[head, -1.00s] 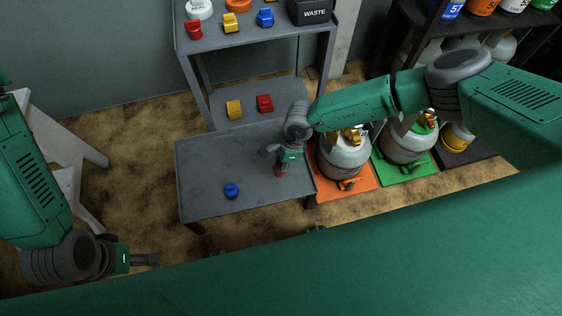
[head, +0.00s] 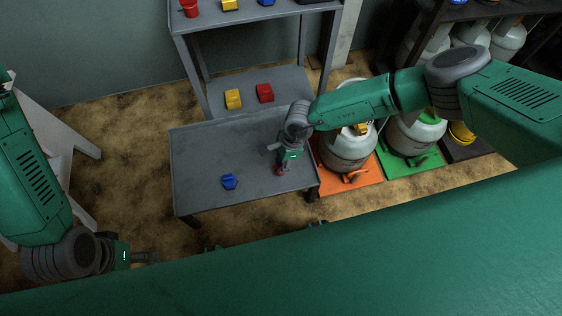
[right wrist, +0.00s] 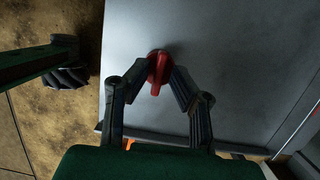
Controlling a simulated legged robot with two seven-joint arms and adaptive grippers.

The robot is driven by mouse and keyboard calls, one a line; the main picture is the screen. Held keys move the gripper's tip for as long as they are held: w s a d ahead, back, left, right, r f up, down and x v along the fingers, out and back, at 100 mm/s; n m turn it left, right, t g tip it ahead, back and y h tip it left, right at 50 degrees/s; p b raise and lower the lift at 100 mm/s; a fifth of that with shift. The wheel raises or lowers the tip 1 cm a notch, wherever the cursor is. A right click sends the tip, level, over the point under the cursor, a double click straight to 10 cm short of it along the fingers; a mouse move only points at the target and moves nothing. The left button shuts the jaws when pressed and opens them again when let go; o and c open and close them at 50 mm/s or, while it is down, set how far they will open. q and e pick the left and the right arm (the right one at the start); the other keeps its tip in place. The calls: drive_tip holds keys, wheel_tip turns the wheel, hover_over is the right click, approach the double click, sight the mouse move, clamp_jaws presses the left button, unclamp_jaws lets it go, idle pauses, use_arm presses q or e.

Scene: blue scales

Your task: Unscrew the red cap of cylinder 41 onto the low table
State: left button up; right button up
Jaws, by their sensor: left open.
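The red cap (right wrist: 158,72) is over the grey low table (right wrist: 235,55), between the two fingertips of my right gripper (right wrist: 158,68). The fingertips close in on its round edge, and its handle points back toward the palm. In the head view the cap (head: 280,170) shows below my right gripper (head: 283,167), near the table's right edge; I cannot tell whether it touches the top. My left gripper (head: 150,257) is open and empty at lower left, away from the table. Grey-white cylinders stand on an orange mat (head: 340,186) and a green mat (head: 405,167); no number 41 is readable.
A blue piece (head: 229,181) lies on the low table. Behind it, a taller shelf (head: 215,100) holds a yellow piece (head: 233,98) and a red piece (head: 264,92). More cylinders stand on a rack at upper right. The low table's left half is mostly clear.

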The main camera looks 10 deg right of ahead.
idle(0.3)
drive_tip(key=shift+d+r, duration=0.1)
drive_tip(key=shift+r, duration=0.15)
drive_tip(key=v, duration=1.1)
drive_tip(key=shift+d+r, duration=0.1)
